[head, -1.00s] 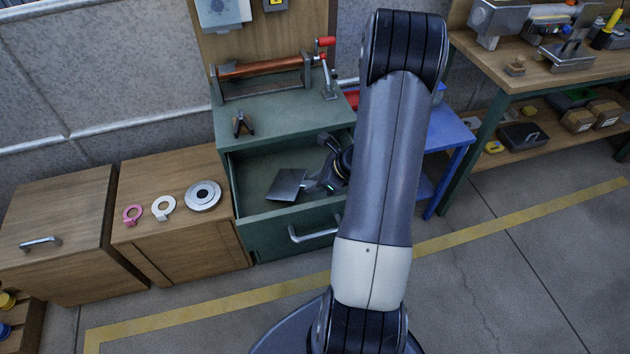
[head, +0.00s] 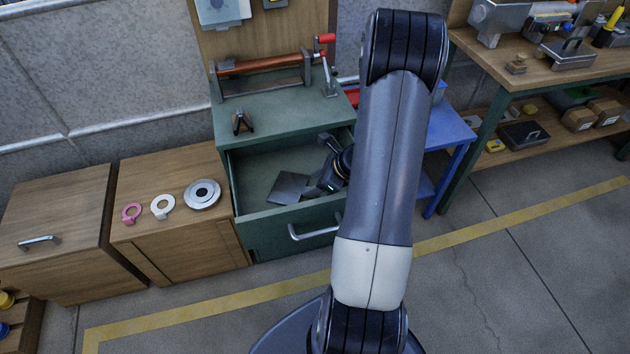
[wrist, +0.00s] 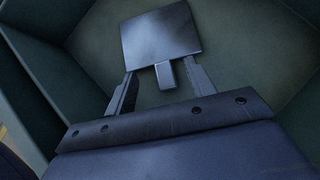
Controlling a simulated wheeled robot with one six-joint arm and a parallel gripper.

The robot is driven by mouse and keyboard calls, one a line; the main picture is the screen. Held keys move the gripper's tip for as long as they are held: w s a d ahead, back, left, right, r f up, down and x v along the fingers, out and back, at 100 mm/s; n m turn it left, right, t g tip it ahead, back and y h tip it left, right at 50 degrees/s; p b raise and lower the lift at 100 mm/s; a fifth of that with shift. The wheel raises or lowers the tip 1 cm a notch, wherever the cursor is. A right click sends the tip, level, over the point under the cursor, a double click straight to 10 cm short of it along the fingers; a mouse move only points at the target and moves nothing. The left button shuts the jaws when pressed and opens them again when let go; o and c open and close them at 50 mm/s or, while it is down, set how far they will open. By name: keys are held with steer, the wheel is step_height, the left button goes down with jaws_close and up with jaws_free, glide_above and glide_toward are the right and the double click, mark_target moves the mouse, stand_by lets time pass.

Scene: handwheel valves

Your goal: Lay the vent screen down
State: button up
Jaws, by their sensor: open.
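The vent screen, a grey square plate with a short tab (head: 288,187), lies in the open green drawer (head: 255,170). In the wrist view the vent screen (wrist: 160,36) appears flat on the drawer floor, its tab pointing toward my gripper (wrist: 164,88). My gripper is open, with one finger on each side of the tab and a gap visible on both sides. In the head view my gripper (head: 314,190) is low inside the drawer, at the plate's right; its fingers are small there and partly unclear.
The drawer walls (wrist: 40,90) stand close around my gripper. The green cabinet top (head: 280,125) above holds a black clamp-like piece (head: 242,123) and a roller rig (head: 262,68). Pink and white rings and a metal disc (head: 203,194) lie on the wooden cabinet at left.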

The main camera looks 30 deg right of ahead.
steer(key=shift+o, duration=0.2)
steer(key=o, duration=0.5)
steer(key=shift+r, duration=0.1)
step_height(320, 180, up, 7)
steer(key=p, duration=0.5)
steer(key=shift+p, duration=0.35)
